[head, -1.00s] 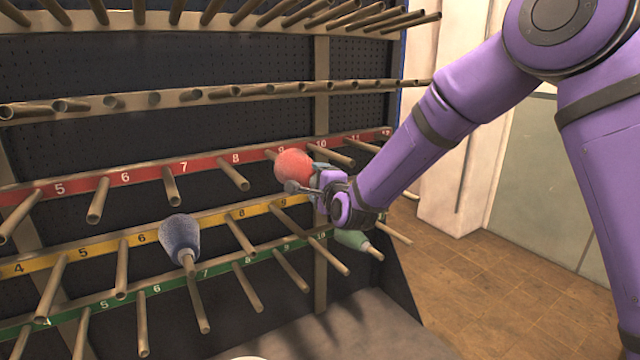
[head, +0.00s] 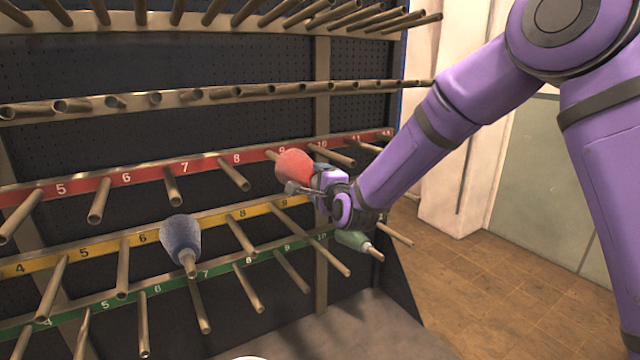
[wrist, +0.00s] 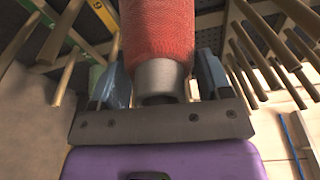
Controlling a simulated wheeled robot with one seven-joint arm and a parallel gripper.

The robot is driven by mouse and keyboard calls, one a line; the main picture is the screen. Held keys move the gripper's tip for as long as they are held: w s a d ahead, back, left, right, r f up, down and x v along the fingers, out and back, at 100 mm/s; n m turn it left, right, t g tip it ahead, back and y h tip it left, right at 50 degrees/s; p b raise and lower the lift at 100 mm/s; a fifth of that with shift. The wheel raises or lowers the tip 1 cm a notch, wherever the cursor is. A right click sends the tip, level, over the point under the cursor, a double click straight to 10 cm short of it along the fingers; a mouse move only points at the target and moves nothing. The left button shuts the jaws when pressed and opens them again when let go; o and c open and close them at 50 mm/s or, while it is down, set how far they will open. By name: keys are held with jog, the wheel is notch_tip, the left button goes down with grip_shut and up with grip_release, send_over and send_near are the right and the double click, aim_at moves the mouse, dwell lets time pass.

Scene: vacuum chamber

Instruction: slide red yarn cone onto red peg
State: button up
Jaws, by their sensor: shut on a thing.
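The red yarn cone (head: 294,167) is in my gripper, in front of the red strip near number 9. In the wrist view the red yarn (wrist: 157,30) points away from me, and its bare grey end (wrist: 160,78) sits between the two blue fingers. My gripper (head: 318,178) is shut on that end. The red strip (head: 148,173) carries a row of metal pegs with numbers. A peg end shows just left of the cone; whether the cone is around a peg is hidden.
A blue yarn cone (head: 180,240) sits on a yellow-row peg near 6 and 7. A green cone (head: 352,240) sits low at the right, below my gripper. Yellow (head: 165,235) and green (head: 165,282) strips with protruding pegs lie below. Bare pegs stick out above.

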jog(key=shift+w+a, duration=0.1)
jog(key=shift+w, duration=0.05)
jog(key=shift+a+x, duration=0.15)
jog(key=shift+x, duration=1)
jog(key=shift+a+x, duration=0.15)
jog(key=shift+x, duration=1)
jog(key=shift+a, duration=0.1)
jog(key=shift+a+x, duration=0.25)
jog(key=shift+x, duration=2)
jog(key=shift+a+r, duration=0.1)
jog(key=shift+w+a, duration=0.25)
jog(key=shift+w, duration=0.05)
jog(key=o, duration=1.6)
jog(key=v, duration=1)
jog(key=shift+s+d, duration=0.15)
jog(key=shift+s, duration=0.15)
